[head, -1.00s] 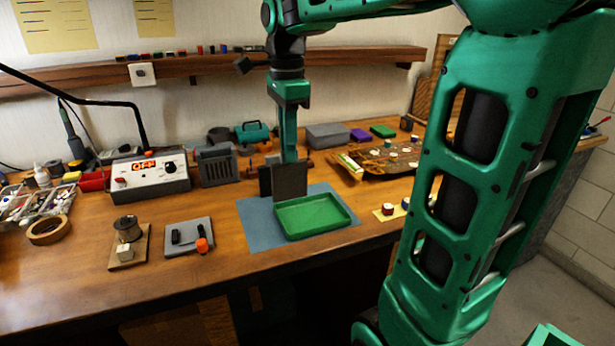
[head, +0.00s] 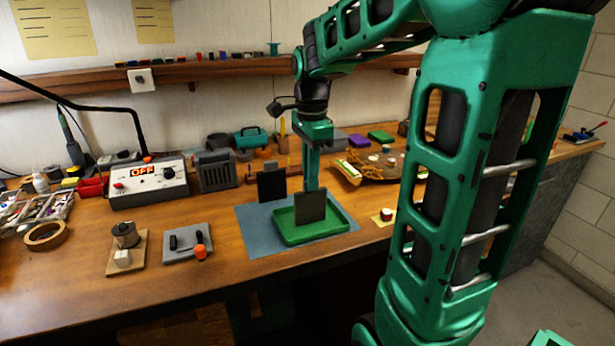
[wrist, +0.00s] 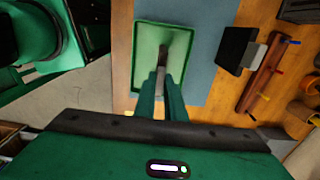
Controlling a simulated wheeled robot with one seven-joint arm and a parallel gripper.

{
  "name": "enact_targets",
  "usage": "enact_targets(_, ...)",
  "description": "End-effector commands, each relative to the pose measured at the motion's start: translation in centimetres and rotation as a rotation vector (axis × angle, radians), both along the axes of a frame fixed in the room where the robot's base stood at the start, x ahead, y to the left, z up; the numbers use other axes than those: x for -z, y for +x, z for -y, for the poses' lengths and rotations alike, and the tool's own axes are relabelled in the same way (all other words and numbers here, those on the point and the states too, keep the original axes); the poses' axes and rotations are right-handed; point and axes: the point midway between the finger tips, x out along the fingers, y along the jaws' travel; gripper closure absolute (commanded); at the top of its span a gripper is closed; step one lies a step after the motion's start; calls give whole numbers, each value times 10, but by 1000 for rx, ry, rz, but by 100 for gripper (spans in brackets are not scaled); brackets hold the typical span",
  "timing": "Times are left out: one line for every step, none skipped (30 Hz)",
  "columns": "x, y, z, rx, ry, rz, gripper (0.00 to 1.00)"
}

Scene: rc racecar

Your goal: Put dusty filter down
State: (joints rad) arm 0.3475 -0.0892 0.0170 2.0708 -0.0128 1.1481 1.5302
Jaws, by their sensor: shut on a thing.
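The dusty filter (head: 310,207) is a flat grey-brown panel, held upright by my gripper (head: 312,187). My gripper points down and is shut on the filter's upper part. The filter is over the green tray (head: 290,240), and its lower edge appears within the tray's rim. I cannot tell whether it touches the tray floor. In the wrist view the filter shows almost edge-on above the tray (wrist: 146,70), beyond my gripper fingers (wrist: 164,82). A second, black panel (head: 271,186) stands upright behind the tray; it also shows in the wrist view (wrist: 234,48).
The tray lies on a blue-grey mat (head: 252,222). A wooden rack with coloured pegs (wrist: 262,72) is behind the mat. Left are a grey box (head: 216,170), a control box reading OFF (head: 148,186) and a grey plate (head: 187,242). Bare bench lies in front.

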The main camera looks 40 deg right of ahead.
Motion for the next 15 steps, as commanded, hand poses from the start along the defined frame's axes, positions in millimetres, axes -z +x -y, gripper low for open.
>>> enact_targets(0, 0, 0, 0, 0, 0, 100)
enact_targets(0, 0, 0, 0, 0, 0, 100)
enact_targets(0, 0, 0, 0, 0, 0, 100)
enact_targets(1, 0, 0, 0, 0, 0, 100)
enact_targets(2, 0, 0, 0, 0, 0, 100)
enact_targets(2, 0, 0, 0, 0, 0, 85)
enact_targets(2, 0, 0, 0, 0, 0, 78)
enact_targets(2, 0, 0, 0, 0, 0, 71)
enact_targets(2, 0, 0, 0, 0, 0, 71)
enact_targets(2, 0, 0, 0, 0, 0, 71)
enact_targets(2, 0, 0, 0, 0, 0, 71)
enact_targets(2, 0, 0, 0, 0, 0, 71)
enact_targets(2, 0, 0, 0, 0, 0, 71)
enact_targets(2, 0, 0, 1, 0, 0, 71)
enact_targets(2, 0, 0, 1, 0, 0, 71)
